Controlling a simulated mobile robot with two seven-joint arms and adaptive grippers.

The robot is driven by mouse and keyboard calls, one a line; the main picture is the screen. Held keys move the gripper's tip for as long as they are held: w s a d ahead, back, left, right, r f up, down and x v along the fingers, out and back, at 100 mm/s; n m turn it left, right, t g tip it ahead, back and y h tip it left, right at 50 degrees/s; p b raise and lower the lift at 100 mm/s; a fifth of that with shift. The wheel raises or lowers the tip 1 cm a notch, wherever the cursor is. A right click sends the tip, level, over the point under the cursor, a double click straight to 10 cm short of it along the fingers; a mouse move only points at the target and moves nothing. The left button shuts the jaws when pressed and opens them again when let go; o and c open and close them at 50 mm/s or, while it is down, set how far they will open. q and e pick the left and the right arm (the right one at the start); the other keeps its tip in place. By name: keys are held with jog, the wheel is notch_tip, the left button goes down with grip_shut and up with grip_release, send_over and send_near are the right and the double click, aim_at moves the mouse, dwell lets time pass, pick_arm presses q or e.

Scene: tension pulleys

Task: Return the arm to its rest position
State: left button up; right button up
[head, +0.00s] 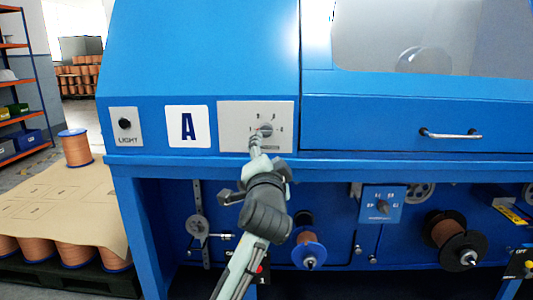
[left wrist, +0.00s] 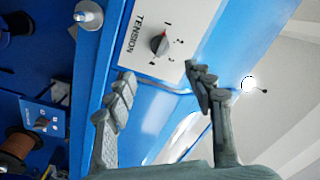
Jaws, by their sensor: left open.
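My left gripper (head: 243,170) is in front of the blue machine, just below the tension panel (head: 229,137). In the left wrist view its two fingers (left wrist: 162,78) are spread apart with nothing between them. The tension knob (left wrist: 159,43) lies beyond the fingertips, apart from them. Its red mark is on the side toward the 1. In the head view the knob (head: 265,129) shows just above the upper finger, which covers the lower part of the panel. My right gripper is in neither view.
A machine ledge (head: 200,161) runs below the panel. Spools (head: 455,240), a small knob plate (head: 381,204) and pulleys are under it. A drawer handle (head: 450,134) sticks out at right. At left, a copper spool (head: 75,148) stands on a cardboard-covered stack (head: 50,195).

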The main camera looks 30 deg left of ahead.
pick_arm(q)
jog(key=shift+f, duration=0.1)
dwell(0.4)
jog(key=s+d+f+g+h, duration=0.2)
jog(key=s+f+g+h, duration=0.1)
jog(key=f, duration=1.1)
jog(key=s+d+f+g+h, duration=0.1)
jog(key=s+f+g+h, duration=0.1)
jog(key=f, duration=1.2)
jog(key=s+d+f+n+g+h, duration=0.1)
jog(key=s+d+f+g+h, duration=0.1)
jog(key=s+f, duration=0.9)
notch_tip(320, 180, down, 4)
jog(key=shift+s+d+r+n+g+h, duration=0.3)
jog(key=shift+d+g, duration=0.4)
jog(key=shift+g, duration=0.4)
jog(key=s+f+g, duration=0.1)
jog(key=s+f, duration=0.1)
jog(key=s, duration=0.1)
jog(key=s+d+f+g+h, duration=0.1)
jog(key=s+f, duration=0.2)
jog(key=s, duration=0.1)
jog(key=s+d+f+n+g, duration=0.1)
jog(key=s+f, duration=0.1)
jog(key=s, duration=0.1)
jog(key=shift+s+d+f, duration=0.2)
jog(key=shift+f, duration=0.15)
jog(key=shift+c, duration=0.4)
